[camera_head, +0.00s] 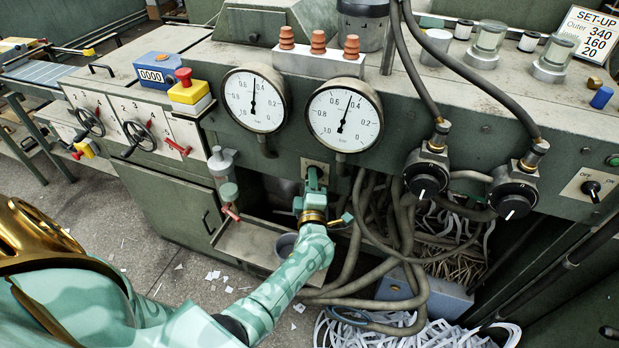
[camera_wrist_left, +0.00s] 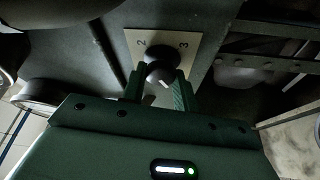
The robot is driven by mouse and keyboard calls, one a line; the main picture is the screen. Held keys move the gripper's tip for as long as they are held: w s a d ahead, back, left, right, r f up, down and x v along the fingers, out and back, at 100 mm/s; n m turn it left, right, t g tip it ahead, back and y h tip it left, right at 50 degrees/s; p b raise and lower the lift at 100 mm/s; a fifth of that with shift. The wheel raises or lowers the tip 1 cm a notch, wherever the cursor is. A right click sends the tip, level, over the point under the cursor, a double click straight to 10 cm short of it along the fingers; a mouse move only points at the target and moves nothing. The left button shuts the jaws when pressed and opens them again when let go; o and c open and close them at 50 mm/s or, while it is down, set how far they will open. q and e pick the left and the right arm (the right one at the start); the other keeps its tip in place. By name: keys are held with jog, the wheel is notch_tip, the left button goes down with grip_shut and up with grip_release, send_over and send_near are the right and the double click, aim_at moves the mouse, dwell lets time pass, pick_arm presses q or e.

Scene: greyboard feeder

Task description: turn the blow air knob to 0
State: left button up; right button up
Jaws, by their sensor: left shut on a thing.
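A dark round knob (camera_wrist_left: 161,73) with a short white mark sits on a pale plate (camera_wrist_left: 190,42) printed with 2 and 3. The rest of the plate's scale is hidden behind my gripper, and I cannot read the setting. In the head view, the plate (camera_head: 305,163) is on the machine front below the right gauge, and my gripper mostly covers the knob. My left gripper (camera_head: 314,180) reaches up to it from below. In the left wrist view, its two fingers (camera_wrist_left: 158,82) are closed on either side of the knob. My right gripper is not in view.
Two round gauges (camera_head: 254,99) (camera_head: 344,115) sit just above. Grey hoses (camera_head: 352,225) hang right of my left wrist. Two black regulator knobs (camera_head: 427,178) (camera_head: 513,199) and an ON switch (camera_head: 591,188) are farther right. A cup on a bracket (camera_head: 228,191) stands left.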

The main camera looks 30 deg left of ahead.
pick_arm(q)
jog(key=shift+n+g+p, duration=0.5)
jog(key=shift+n+p, duration=0.2)
jog(key=shift+n, duration=0.4)
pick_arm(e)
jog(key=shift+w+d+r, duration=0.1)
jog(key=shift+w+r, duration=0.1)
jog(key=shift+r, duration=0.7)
pick_arm(q)
jog(key=o, duration=1)
jog(key=shift+c, duration=0.2)
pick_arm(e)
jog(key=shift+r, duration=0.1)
